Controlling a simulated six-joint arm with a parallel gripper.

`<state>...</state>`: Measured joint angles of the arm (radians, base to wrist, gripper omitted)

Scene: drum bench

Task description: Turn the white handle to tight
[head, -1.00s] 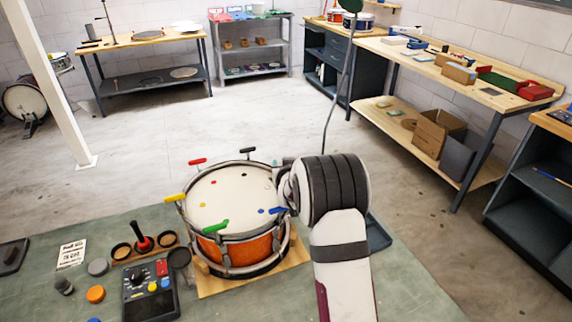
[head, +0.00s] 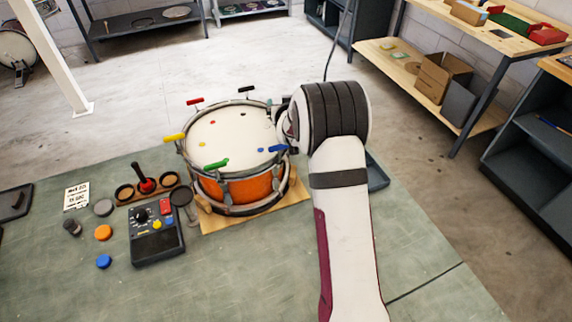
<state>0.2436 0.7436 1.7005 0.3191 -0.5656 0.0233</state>
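The orange drum (head: 246,189) with a pale head (head: 228,132) stands upright on a wooden board. Colored handles sit around its rim: red (head: 194,101), black (head: 246,89), yellow (head: 174,138), green (head: 215,164) and blue (head: 278,149). I see no white handle; the right side of the rim is covered by my wrist. My gripper (head: 284,118) is at that right rim, mostly hidden behind my wrist. Its fingers do not show clearly, so I cannot tell whether it is open or holds anything.
Left of the drum on the green mat (head: 211,279) are a control box (head: 155,232), a wooden holder with a red-knobbed tool (head: 147,186), several pucks and a paper card (head: 76,196). A dark tray (head: 376,174) lies behind my arm. The front of the mat is clear.

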